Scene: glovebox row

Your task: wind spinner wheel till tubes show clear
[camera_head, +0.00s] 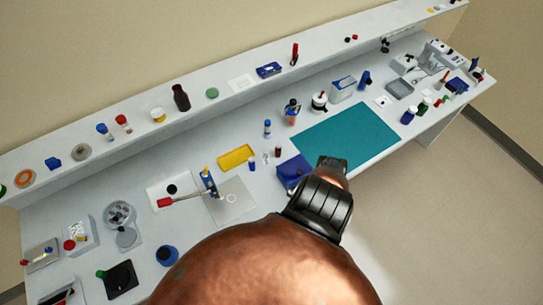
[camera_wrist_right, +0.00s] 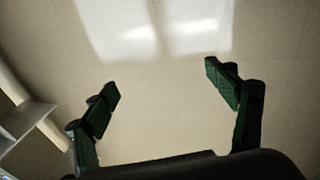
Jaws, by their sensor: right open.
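A grey round device with a ring of holes (camera_head: 118,213), which looks like the spinner, stands on the bench at the lower left of the head view. A grey disc (camera_head: 127,237), perhaps its wheel or lid, is against its near side. I cannot make out any tubes or their contents at this size. My right gripper (camera_wrist_right: 161,78) is open and empty in the right wrist view, its dark green fingers wide apart before a plain pale surface. My left gripper is not in view. One of my arms covers the bottom middle of the head view.
A teal mat (camera_head: 350,132) lies bare right of centre. A raised shelf (camera_head: 222,92) with small items runs behind. Open floor (camera_head: 455,215) is at right.

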